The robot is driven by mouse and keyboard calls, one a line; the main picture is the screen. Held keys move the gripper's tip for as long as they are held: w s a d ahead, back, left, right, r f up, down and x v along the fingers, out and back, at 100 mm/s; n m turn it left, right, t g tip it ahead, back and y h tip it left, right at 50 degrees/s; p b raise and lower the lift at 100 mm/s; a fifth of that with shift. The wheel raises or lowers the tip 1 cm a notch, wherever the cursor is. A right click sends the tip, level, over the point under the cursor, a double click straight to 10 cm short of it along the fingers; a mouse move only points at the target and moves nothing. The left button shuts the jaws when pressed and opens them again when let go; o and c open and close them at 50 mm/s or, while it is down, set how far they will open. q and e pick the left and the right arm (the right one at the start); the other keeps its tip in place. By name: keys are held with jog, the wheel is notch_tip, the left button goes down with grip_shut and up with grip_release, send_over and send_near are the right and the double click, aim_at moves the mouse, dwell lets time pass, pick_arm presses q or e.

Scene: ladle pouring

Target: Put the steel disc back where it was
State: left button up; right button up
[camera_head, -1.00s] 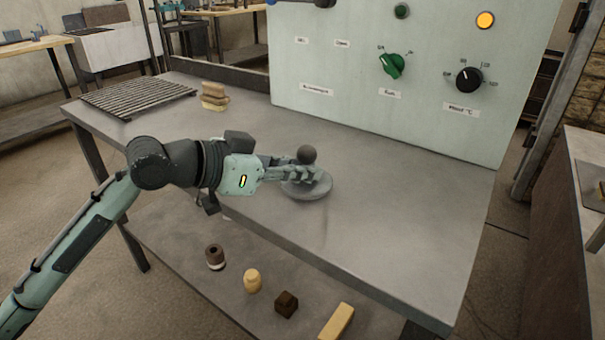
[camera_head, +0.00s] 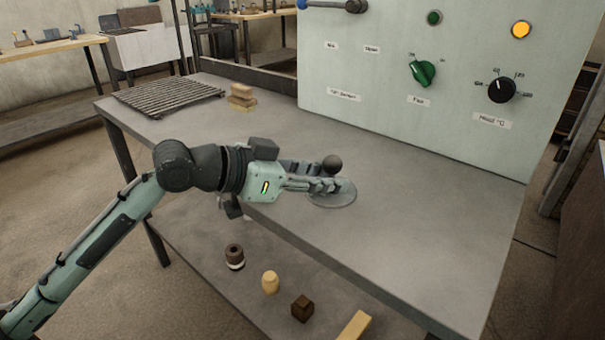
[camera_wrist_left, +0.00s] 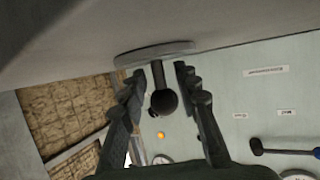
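The steel disc (camera_head: 334,200) is a flat grey round plate with a dark ball knob (camera_head: 332,164) on a stem. In the head view it lies level at the front part of the grey table top (camera_head: 400,190), its rim faint against the surface. In the left wrist view the disc (camera_wrist_left: 155,53) shows at the table face, with the knob (camera_wrist_left: 164,102) between the fingers. My left gripper (camera_head: 335,186) is low over the disc. Its fingers (camera_wrist_left: 161,72) stand on both sides of the stem, with gaps visible. My right gripper is not in view.
A pale panel (camera_head: 450,120) with knobs and a lit orange lamp stands behind. A slatted rack (camera_head: 168,95) and stacked blocks (camera_head: 241,98) are at the back left. Several small objects, including a dark cube (camera_head: 302,308), sit on the lower shelf. The table's right part is clear.

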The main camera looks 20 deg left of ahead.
pick_arm(q)
jog(key=b+v, duration=0.1)
jog(key=v, duration=0.8)
jog(key=shift+s+a, duration=0.2)
jog(key=shift+s+a+r, duration=0.3)
jog(key=shift+s+a, duration=0.1)
jog(key=shift+s, duration=0.05)
jog(key=shift+s+a+r, duration=0.15)
jog(key=shift+s, duration=0.05)
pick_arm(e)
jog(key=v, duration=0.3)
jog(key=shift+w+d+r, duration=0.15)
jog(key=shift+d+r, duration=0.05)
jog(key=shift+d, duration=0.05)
